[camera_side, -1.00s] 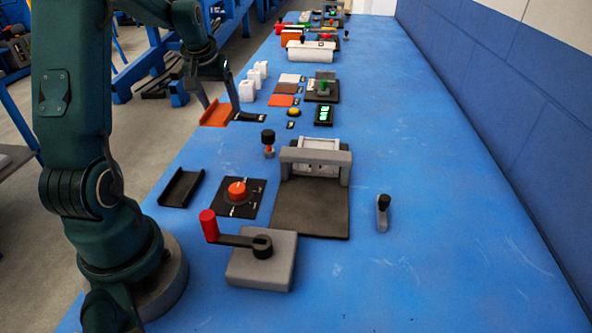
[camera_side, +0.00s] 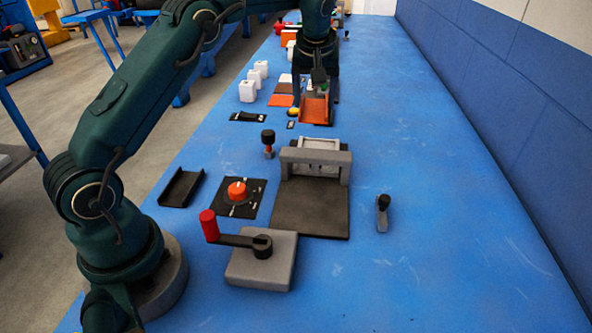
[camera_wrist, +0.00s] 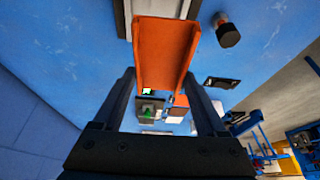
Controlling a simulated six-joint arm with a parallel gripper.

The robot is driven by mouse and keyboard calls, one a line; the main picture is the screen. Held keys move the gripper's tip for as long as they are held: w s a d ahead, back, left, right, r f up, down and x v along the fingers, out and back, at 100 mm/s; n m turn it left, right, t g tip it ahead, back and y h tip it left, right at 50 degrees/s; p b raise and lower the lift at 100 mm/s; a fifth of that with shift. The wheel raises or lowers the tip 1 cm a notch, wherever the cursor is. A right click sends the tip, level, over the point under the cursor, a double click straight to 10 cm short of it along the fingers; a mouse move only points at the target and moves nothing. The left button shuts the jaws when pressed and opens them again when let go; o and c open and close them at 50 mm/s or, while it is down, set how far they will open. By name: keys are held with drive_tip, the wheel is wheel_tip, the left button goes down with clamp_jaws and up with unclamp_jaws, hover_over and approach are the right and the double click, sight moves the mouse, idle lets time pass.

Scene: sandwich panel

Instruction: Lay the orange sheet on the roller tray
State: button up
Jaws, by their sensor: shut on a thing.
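My gripper (camera_wrist: 166,74) is shut on an orange sheet (camera_wrist: 166,40) with upturned long edges, which extends beyond the fingertips. In the side view the sheet (camera_side: 315,109) hangs under my gripper (camera_side: 318,78), over the far middle of the bench. The roller frame (camera_side: 316,156), a grey bridge with a pale roller, stands nearer the camera. A dark flat plate (camera_side: 309,212), which looks like the roller tray, lies bare in front of it. The sheet is apart from this plate. The frame partly shows at the top of the wrist view.
A crank block (camera_side: 262,262), a red-knob dial panel (camera_side: 239,196) and a black channel tray (camera_side: 181,187) lie near the plate. A black-topped post (camera_side: 268,143) stands left of the frame and a small lever (camera_side: 383,213) right of it. The bench's right side is clear.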

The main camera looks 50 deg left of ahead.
sight(320, 114)
drive_tip(key=shift+w+d+f, duration=0.15)
drive_tip(key=shift+d+f, duration=0.2)
drive_tip(key=shift+d, duration=0.45)
drive_tip(key=shift+f, duration=2.4)
drive_tip(key=shift+f, duration=0.15)
drive_tip(key=shift+f, duration=0.7)
drive_tip(key=shift+f, duration=0.35)
drive_tip(key=shift+f, duration=0.3)
drive_tip(key=shift+d+f, duration=0.1)
drive_tip(key=shift+d, duration=0.1)
